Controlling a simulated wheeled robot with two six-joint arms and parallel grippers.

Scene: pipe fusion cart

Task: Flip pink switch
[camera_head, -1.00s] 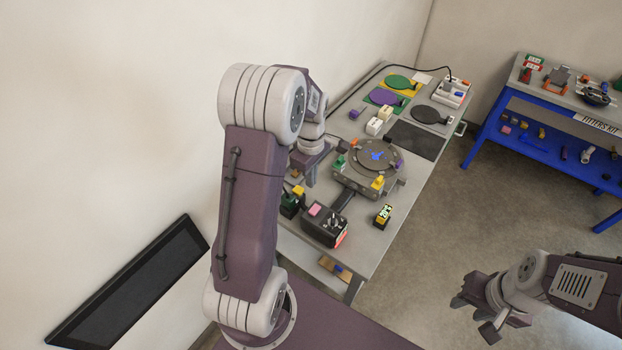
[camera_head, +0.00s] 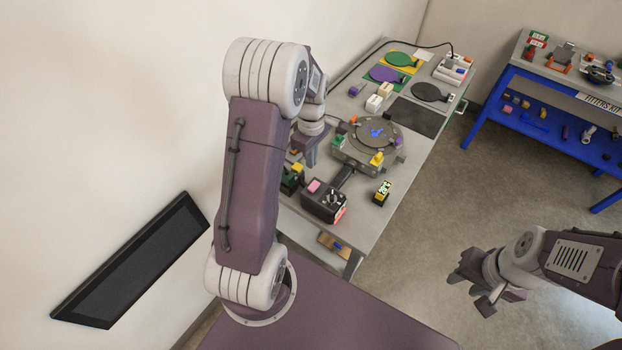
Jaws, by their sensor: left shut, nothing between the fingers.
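The pink switch (camera_head: 314,186) is a small pink block on top of a black control box (camera_head: 333,196) at the near end of the grey table. My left gripper (camera_head: 310,165) is shut and empty, pointing down just behind the pink switch in the picture. It looks apart from the switch, though its exact height is hard to tell. My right gripper (camera_head: 470,289) is open and empty over the floor at the lower right, away from the table.
Behind the box stands a round turntable fixture (camera_head: 375,134) with green and yellow blocks. A green and black block (camera_head: 382,192) stands right of the box. Farther back are paddles on coloured mats and a dark mat (camera_head: 420,118). A blue bench (camera_head: 530,105) stands at the right.

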